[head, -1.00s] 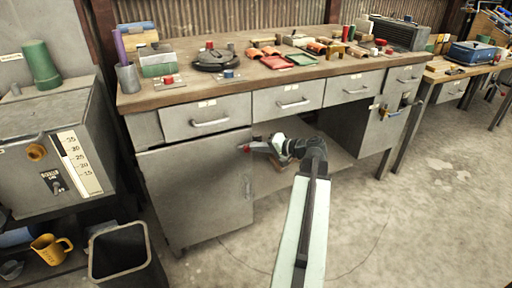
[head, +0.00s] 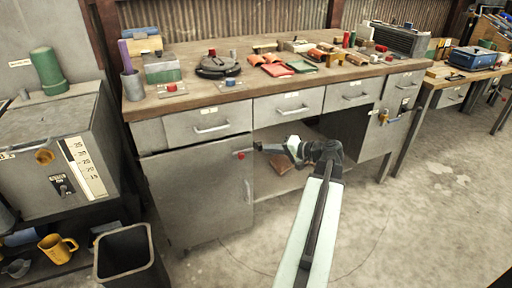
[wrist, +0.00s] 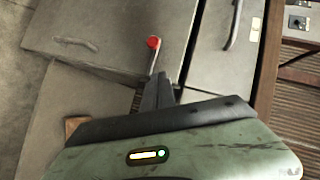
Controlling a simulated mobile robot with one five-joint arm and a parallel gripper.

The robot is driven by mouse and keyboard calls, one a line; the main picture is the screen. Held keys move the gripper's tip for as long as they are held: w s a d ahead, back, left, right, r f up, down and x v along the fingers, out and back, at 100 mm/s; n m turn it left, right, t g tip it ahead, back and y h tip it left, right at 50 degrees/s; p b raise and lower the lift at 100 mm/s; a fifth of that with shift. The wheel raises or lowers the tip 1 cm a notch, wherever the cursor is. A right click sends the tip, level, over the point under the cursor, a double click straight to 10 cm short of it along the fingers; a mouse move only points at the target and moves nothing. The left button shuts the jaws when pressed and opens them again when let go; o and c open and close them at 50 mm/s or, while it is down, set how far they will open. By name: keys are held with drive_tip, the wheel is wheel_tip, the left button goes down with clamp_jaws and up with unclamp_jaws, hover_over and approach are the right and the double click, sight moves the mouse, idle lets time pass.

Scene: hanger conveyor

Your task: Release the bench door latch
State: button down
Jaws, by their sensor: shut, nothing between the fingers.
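The bench door (head: 195,195) is a grey panel at the bench's left end, and it looks shut. A latch with a red knob (head: 241,155) and a thin metal lever sits near its upper right corner. The red knob also shows in the wrist view (wrist: 153,42), its lever running down toward my fingertips. My gripper (head: 258,147) is just right of the latch, its fingers shut and empty. In the wrist view my fingertips (wrist: 160,75) are close to the lever's lower end; I cannot tell whether they touch it.
A drawer (head: 205,127) with a bar handle is right above the door. The door's own handle (head: 248,190) is lower on its right edge. An open bay lies right of the door. A dark bin (head: 125,240) stands on the floor at left. The floor in front is clear.

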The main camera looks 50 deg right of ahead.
drive_tip(key=p+v, duration=0.1)
drive_tip(key=v, duration=0.4)
idle(0.3)
